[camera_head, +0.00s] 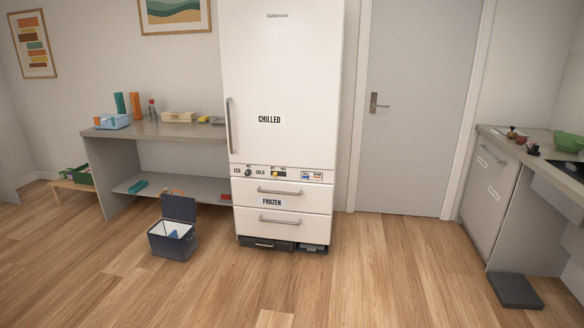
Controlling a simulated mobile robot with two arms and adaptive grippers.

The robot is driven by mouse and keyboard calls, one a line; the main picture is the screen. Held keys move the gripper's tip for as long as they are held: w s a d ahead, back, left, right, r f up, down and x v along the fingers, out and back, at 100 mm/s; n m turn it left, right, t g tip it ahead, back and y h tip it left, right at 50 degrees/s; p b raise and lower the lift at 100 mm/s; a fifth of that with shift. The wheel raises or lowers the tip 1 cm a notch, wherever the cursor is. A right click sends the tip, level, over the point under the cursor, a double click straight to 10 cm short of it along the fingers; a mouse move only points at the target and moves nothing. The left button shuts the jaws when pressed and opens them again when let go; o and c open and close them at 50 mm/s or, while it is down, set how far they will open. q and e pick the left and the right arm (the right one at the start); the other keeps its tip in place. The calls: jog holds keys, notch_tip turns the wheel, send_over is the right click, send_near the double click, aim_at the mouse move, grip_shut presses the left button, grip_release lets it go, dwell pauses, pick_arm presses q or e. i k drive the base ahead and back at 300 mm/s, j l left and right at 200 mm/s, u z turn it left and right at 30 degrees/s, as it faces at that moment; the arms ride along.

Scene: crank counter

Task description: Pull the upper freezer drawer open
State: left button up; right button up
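A tall white fridge-freezer (284,80) stands against the back wall, some way in front of me. Its upper door is labelled "CHILLED" and is shut. Below a control strip (283,174) are two drawers. The upper freezer drawer (310,199) has a horizontal bar handle (279,191) and a "FROZEN" label, and looks shut. The lower drawer (310,228) has a similar handle (279,220) and also looks shut. Neither of my grippers is in view.
A dark blue cool box (172,243) with its lid up stands on the floor left of the fridge, near a grey counter (160,130). A closed door (415,110) is to the right, and a dark mat (515,291) lies at the right counter. The floor before the drawers is clear.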

aim_at(302, 196)
jog(key=i, duration=1.85)
